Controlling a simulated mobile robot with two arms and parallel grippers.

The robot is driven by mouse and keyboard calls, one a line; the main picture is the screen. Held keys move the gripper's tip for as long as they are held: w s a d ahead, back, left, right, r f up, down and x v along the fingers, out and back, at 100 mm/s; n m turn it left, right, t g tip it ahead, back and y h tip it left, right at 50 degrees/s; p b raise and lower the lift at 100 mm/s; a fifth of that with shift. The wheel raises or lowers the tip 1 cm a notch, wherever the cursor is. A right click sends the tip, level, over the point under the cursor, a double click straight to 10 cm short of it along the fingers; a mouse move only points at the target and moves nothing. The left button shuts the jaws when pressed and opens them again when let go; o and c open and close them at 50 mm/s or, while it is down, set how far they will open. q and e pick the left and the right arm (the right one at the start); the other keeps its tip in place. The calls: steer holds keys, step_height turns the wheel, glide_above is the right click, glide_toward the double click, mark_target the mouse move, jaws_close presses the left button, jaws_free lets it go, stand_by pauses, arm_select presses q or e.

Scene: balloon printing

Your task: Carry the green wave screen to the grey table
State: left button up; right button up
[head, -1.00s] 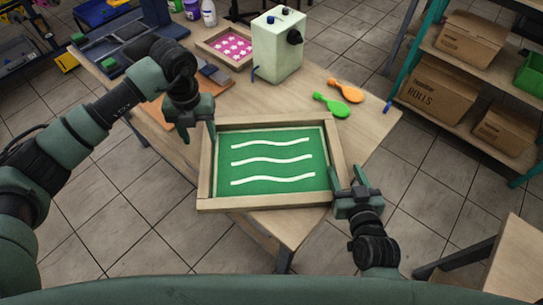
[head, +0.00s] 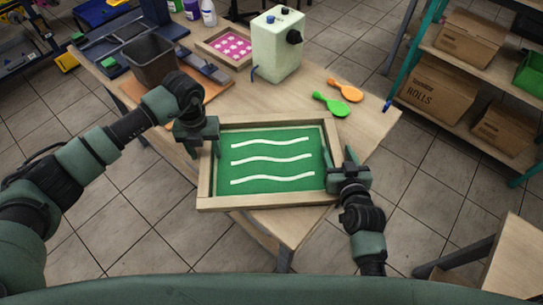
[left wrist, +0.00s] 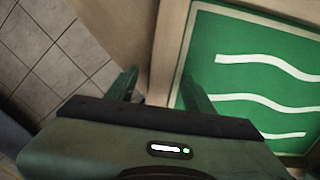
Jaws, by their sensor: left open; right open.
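The green wave screen (head: 272,178), a green panel with three white wavy lines in a wooden frame, lies flat on the wooden table (head: 375,122), over its near edge. My left gripper (head: 203,146) is open at the frame's left side. In the left wrist view its fingers (left wrist: 160,92) are on either side of the frame's wooden bar (left wrist: 166,55), and the green panel (left wrist: 245,75) shows at right. My right gripper (head: 340,160) is open at the frame's right side, its fingers appearing to straddle the bar. I cannot make out a grey table.
A pale green machine (head: 277,45), a pink-patterned screen (head: 231,46) and a dark bin (head: 149,60) stand farther back. Shelves with boxes (head: 437,90) are at right. Another tabletop (head: 515,262) shows at lower right.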

arm_select(q)
jaws_close()
arm_select(e)
jaws_close()
arm_select(q)
steer(key=shift+r, duration=0.15)
stand_by(1.0)
